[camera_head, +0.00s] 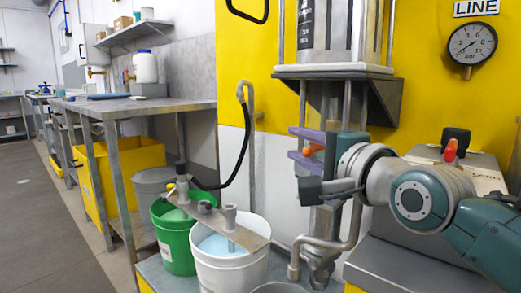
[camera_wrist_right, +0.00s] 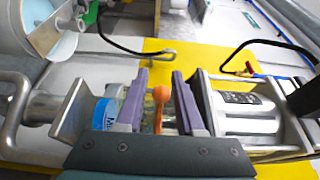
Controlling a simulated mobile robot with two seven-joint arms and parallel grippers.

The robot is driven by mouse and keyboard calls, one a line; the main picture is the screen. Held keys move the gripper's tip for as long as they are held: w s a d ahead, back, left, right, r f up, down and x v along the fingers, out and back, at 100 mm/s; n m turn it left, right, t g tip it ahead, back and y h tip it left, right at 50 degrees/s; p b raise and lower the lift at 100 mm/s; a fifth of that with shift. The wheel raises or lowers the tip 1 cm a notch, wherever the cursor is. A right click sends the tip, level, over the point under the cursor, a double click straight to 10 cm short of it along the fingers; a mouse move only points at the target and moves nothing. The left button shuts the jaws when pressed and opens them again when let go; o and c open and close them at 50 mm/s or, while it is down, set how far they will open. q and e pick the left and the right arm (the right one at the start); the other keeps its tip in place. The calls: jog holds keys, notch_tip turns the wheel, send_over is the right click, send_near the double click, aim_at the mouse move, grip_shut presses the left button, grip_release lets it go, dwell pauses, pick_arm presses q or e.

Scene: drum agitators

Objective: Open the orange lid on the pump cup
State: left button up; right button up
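The orange lid handle (camera_wrist_right: 161,94) shows between the two purple fingers of my right gripper (camera_wrist_right: 159,80) in the right wrist view. A gap shows on both sides of the handle, so the fingers look open around it, not closed on it. In the head view the orange part (camera_head: 313,149) shows between the fingers of my right gripper (camera_head: 292,143), in front of the machine. The pump cup is mostly hidden behind the gripper; a clear part with blue (camera_wrist_right: 104,113) shows beside one finger in the wrist view. My left gripper is not in view.
A metal cylinder (camera_head: 322,25) stands on a bracket above the gripper. A curved pipe (camera_head: 326,243) runs below it. A white bucket (camera_head: 231,270) and a green bucket (camera_head: 176,243) stand to the left. A pressure gauge (camera_head: 472,44) is on the yellow wall.

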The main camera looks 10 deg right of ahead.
jog(key=shift+c, duration=0.4)
grip_shut()
dwell(1.0)
